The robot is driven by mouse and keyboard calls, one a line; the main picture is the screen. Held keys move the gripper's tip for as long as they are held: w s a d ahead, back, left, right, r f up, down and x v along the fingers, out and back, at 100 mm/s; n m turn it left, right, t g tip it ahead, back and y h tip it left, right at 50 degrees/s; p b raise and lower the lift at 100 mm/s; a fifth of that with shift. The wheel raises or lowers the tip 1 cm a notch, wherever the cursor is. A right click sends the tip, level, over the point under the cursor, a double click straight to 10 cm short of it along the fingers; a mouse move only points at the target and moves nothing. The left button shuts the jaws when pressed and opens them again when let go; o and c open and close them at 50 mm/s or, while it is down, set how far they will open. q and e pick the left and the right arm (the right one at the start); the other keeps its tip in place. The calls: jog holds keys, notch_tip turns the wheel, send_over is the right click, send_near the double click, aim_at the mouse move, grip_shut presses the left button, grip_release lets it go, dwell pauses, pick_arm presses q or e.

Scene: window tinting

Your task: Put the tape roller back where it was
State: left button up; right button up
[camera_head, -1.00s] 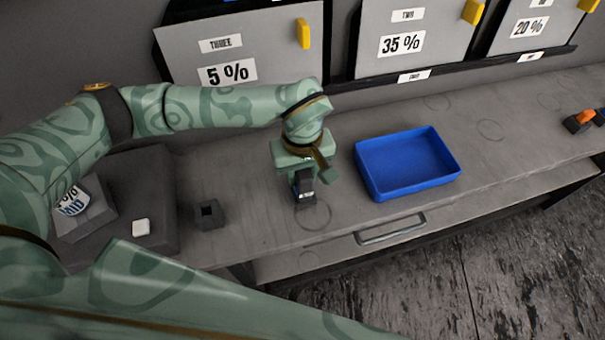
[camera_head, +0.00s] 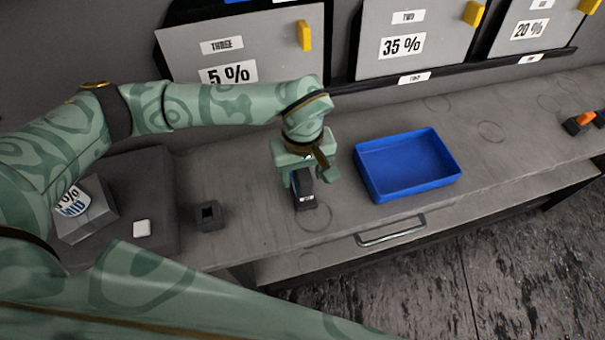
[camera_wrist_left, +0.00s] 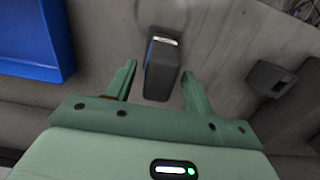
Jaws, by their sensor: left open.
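A dark block-like object, which looks like the tape roller (camera_head: 305,194), stands on the grey bench in front of the back wall, at the edge of a faint drawn circle (camera_head: 314,217). It has a small pale strip near its lower end. My left gripper (camera_head: 303,180) is above it with its fingers apart. In the left wrist view the tape roller (camera_wrist_left: 161,70) lies between the two open fingers (camera_wrist_left: 158,80), with a visible gap on each side. My right gripper is not in view.
A blue tray (camera_head: 372,185) stands just right of the gripper and looks empty. A small dark holder (camera_head: 209,215) with an opening stands to the left. Further left are a white piece (camera_head: 142,228) and a grey box (camera_head: 88,215). An orange-topped item (camera_head: 583,119) is far right.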

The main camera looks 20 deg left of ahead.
pick_arm(q)
notch_tip(320, 180, up, 10)
jog(key=p, duration=0.1)
jog(key=shift+r, duration=0.25)
dwell(0.4)
